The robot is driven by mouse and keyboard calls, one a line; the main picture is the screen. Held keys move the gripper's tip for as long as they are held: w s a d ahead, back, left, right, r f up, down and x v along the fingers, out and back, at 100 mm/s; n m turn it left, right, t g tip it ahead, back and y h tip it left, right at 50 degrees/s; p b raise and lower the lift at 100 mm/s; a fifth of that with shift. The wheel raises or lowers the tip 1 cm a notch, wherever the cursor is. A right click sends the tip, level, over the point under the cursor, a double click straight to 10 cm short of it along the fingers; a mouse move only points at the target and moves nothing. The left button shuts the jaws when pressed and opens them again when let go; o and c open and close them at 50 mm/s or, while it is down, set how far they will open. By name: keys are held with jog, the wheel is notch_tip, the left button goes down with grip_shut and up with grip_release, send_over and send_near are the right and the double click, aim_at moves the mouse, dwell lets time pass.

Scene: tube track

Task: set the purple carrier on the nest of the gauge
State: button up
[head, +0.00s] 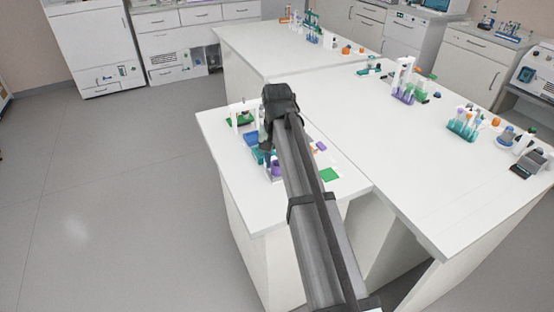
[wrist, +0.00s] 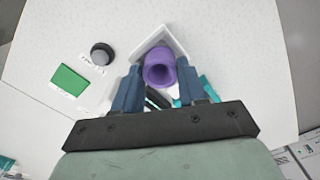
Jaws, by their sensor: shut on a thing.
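The purple carrier (wrist: 153,74), a round hollow piece seen from above, sits between the fingertips of my gripper (wrist: 160,78) in the wrist view. The two blue fingers are shut on its sides. A white angled V-shaped piece (wrist: 146,45), which looks like the nest of the gauge, surrounds the carrier's far side. I cannot tell whether the carrier rests in it or is held above it. In the head view my arm hides most of this spot. A purple piece (head: 276,169) shows there beside my arm, but I cannot tell if it is the carrier.
A black round knob (wrist: 102,54) and a green square (wrist: 69,80) lie left of the carrier. Teal parts (wrist: 208,90) show behind the right finger.

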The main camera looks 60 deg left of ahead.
jog(key=shift+f, duration=0.35)
dwell(0.4)
jog(key=o, duration=0.9)
notch_tip(320, 180, up, 14)
jog(key=shift+f, duration=0.1)
dwell(0.6)
dwell(0.4)
